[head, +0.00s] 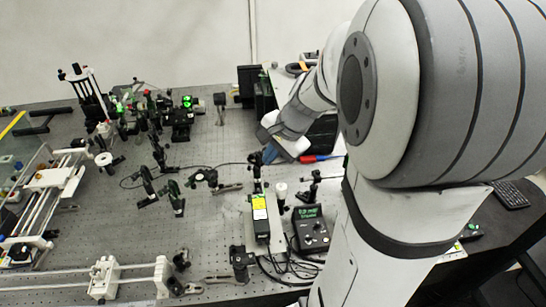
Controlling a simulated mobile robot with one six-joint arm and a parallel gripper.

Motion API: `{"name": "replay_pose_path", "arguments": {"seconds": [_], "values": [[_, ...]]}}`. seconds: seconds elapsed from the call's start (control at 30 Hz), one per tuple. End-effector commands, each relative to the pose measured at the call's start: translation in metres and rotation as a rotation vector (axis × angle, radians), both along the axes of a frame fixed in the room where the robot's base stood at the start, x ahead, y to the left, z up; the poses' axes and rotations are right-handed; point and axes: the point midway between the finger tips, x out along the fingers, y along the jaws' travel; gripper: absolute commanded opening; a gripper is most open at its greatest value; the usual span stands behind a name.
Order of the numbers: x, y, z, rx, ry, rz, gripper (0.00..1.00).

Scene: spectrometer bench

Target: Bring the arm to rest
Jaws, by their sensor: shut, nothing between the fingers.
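My arm reaches down from the upper right in the head view, large in the foreground. Its far end, my gripper (270,154), points down over the perforated optical bench (95,225), with bluish fingertips. The gripper is shut with nothing in it. It hangs just behind and above a black post mount that stands at the end of a yellow-labelled box (260,212). Whether the fingertips touch anything beneath cannot be told from this angle.
Optical mounts (150,180) crowd the bench's left and middle. A controller with a green display (310,228) and cables sit near the front. A red marker (315,158) lies right of the gripper. A keyboard (508,194) is far right. Bare bench shows around the middle.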

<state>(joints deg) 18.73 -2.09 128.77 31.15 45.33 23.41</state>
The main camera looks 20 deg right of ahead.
Motion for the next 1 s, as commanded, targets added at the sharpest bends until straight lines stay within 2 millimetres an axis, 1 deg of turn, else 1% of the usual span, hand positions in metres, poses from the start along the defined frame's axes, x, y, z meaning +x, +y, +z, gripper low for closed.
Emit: {"name": "replay_pose_path", "arguments": {"seconds": [0.1, 0.2, 0.63, 0.73, 0.77, 0.87, 0.97, 1.0], "values": [[-0.001, 0.002, 0.009, -0.002, -0.004, 0.0, 0.0], [-0.002, 0.003, 0.013, -0.001, 0.0, -0.001, 0.0], [-0.002, 0.003, 0.013, -0.001, 0.0, 0.0, 0.0], [-0.007, 0.007, 0.011, -0.019, -0.007, 0.033, 0.0], [-0.011, 0.01, 0.009, -0.033, -0.011, 0.059, 0.0], [-0.033, 0.024, 0.001, -0.112, -0.034, 0.201, 0.0], [-0.065, 0.04, -0.011, -0.229, -0.067, 0.408, 0.0], [-0.078, 0.045, -0.017, -0.279, -0.079, 0.494, 0.0]]}}
